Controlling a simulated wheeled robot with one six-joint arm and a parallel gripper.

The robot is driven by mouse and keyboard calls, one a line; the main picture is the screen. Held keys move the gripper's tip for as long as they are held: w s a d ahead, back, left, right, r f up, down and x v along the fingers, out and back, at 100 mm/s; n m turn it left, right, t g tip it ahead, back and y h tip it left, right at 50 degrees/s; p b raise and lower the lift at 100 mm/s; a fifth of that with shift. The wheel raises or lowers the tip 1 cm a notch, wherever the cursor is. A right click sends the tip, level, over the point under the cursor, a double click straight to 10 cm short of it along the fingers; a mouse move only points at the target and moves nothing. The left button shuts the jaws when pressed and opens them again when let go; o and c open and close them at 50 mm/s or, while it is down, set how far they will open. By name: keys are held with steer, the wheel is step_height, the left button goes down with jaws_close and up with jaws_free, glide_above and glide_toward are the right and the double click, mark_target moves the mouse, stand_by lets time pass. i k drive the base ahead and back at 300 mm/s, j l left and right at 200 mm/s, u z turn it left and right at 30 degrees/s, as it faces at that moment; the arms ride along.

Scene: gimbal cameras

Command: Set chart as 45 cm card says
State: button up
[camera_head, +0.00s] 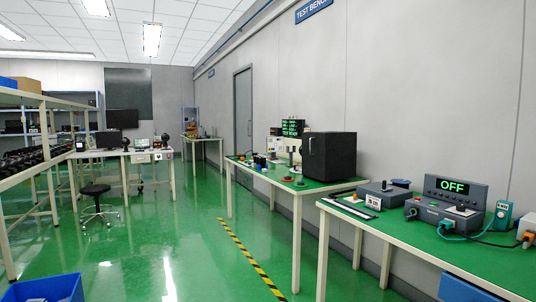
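My gripper is not in view. I cannot make out a chart or a card reading 45 cm in the head view. A small light plate with dark marks (373,204) stands at the left part of the near green-topped bench (425,228), too small to read. Beside it is a flat strip with a pale face (350,209).
A grey device showing OFF (452,187) stands on the near bench. A black box (329,156) stands on the middle bench (300,188). A stool (96,190), shelving (22,98) and a blue bin (45,289) are left. Green floor (165,250) is open between, with a striped line (250,258).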

mark_target(275, 144)
steer(key=i+j+u, duration=0.25)
steer(key=i, duration=0.2)
steer(key=i+j+u, duration=0.1)
steer(key=i+u, duration=0.15)
steer(key=i, duration=0.2)
steer(key=i+u, duration=0.3)
steer(key=i, duration=1.35)
steer(key=i+z, duration=0.15)
steer(key=i, duration=0.25)
steer(key=i+j+z, duration=0.15)
steer(key=i, duration=0.3)
steer(key=i+j+z, duration=0.15)
steer(key=i, duration=0.25)
steer(key=i+j+z, duration=0.1)
steer(key=i, duration=0.3)
steer(key=i+j+z, duration=0.25)
steer(key=i+z, duration=0.15)
steer(key=i+j+z, duration=0.6)
steer(key=j+z, duration=0.2)
steer(key=j+u, duration=0.35)
steer(key=i+j, duration=0.05)
steer(key=j, duration=0.05)
